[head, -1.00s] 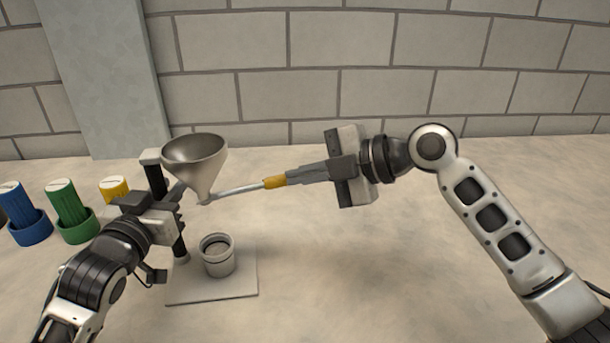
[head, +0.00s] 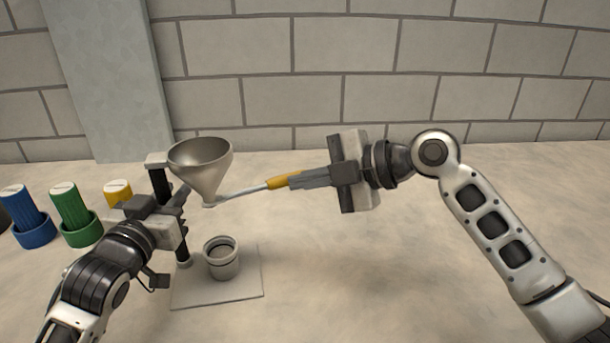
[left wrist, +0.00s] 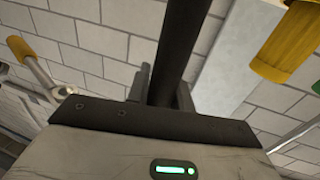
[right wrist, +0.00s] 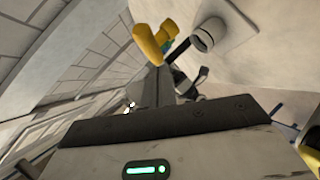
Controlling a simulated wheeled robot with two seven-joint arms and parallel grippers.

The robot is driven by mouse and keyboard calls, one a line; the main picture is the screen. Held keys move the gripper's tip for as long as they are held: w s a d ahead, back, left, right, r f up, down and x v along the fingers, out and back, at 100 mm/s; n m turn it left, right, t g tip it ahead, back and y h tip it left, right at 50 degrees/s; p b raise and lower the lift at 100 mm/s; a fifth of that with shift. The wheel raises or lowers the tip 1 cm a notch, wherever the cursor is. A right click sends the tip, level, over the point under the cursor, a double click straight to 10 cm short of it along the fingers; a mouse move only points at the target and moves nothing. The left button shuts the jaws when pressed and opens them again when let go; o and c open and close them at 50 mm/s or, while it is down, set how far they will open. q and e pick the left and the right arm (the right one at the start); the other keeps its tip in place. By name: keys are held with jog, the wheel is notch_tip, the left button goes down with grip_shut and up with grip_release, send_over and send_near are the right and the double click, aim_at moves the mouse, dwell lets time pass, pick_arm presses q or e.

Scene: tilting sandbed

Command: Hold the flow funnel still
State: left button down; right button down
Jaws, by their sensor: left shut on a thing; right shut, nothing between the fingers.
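The metal funnel (head: 202,165) sits upright on a stand with a black post (head: 161,182), above a grey cup (head: 221,258). My left gripper (head: 180,198) is shut on the post, which also shows between its fingers in the left wrist view (left wrist: 183,45). My right gripper (head: 296,180) is shut, right of the funnel. A thin tool with a yellow handle (head: 284,181) lies in line with its fingertips; their contact is unclear. The tool's pale tip is near the funnel's spout, touching or just apart. The yellow handle also shows in the right wrist view (right wrist: 155,42).
The stand and cup are on a flat pale plate (head: 215,292). Blue (head: 27,212), green (head: 74,212) and yellow (head: 117,190) capped containers stand left of the stand. A block wall (head: 440,75) runs behind. The table's middle and right are clear below my right arm.

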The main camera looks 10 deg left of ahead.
jog(key=s+r+v, duration=0.1)
jog(key=v, duration=1.2)
jog(key=shift+s+a, duration=0.35)
jog(key=shift+a, duration=0.1)
pick_arm(q)
jog(key=c, duration=1.1)
grip_release()
jog(key=shift+c, duration=0.2)
